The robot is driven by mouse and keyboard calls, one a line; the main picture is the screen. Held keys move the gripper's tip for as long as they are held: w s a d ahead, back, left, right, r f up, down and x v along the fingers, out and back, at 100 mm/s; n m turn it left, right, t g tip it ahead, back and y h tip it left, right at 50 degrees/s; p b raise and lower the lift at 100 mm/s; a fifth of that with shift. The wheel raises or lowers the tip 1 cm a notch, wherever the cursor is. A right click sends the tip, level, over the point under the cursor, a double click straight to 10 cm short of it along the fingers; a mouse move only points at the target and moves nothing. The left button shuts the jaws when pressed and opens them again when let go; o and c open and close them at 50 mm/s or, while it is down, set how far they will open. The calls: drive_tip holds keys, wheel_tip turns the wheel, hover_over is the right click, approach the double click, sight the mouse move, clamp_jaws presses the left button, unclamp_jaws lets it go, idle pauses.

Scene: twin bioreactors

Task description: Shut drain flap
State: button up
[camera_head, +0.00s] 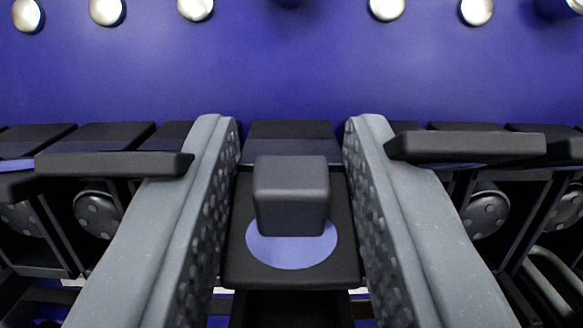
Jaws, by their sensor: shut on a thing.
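My gripper (293,128) shows as two long grey fingers with dimpled inner pads, on either side of a black flap. The fingers are shut on the sides of this drain flap (240,275), in the middle of the view. A blue disc (291,255) lies on the flap's face, and a dark grey block (291,195) stands on the disc. The fingers are apart from the block, with a gap on each side. The flap's face is turned towards the camera; its hinge is not clear, and I cannot tell how far it stands open.
A blue wall (290,70) with several silver domes fills the back. Black slabs (115,165) (465,147) and round dotted knobs (97,212) (485,214) stand close outside both fingers. A grey curved bar (553,285) is at lower right.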

drive_tip(key=f+t+b, duration=0.1)
drive_tip(key=b, duration=0.2)
drive_tip(key=shift+w+f+t+b, duration=0.1)
drive_tip(key=shift+f+t+b, duration=0.1)
drive_tip(key=shift+t+b, duration=0.15)
drive_tip(key=t+b, duration=0.2)
drive_tip(key=b, duration=0.2)
drive_tip(key=shift+b, duration=0.3)
drive_tip(key=shift+r, duration=0.3)
drive_tip(key=o, duration=0.7)
drive_tip(key=shift+c, duration=0.2)
